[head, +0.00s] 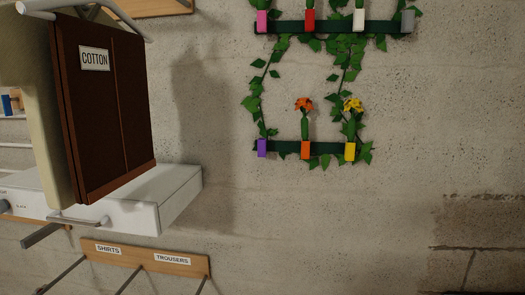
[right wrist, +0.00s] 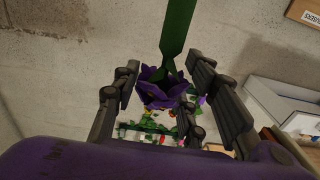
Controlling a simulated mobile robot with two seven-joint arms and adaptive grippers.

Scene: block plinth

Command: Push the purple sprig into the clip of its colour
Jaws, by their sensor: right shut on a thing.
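The purple sprig (right wrist: 162,88), a purple flower with a green stem pointing up in the picture, is between the fingers of my right gripper (right wrist: 163,78) in the right wrist view. The gripper is shut on it; the exact contact is hard to make out. In the head view, the purple clip (head: 262,148) is at the left end of the lower dark green bar and looks empty. Neither gripper shows in the head view, so the distance from sprig to clip cannot be told.
The lower bar also has an orange clip (head: 305,150) and a yellow clip (head: 350,152), each with a flower. An upper bar (head: 335,27) holds several clips. Ivy hangs around both.

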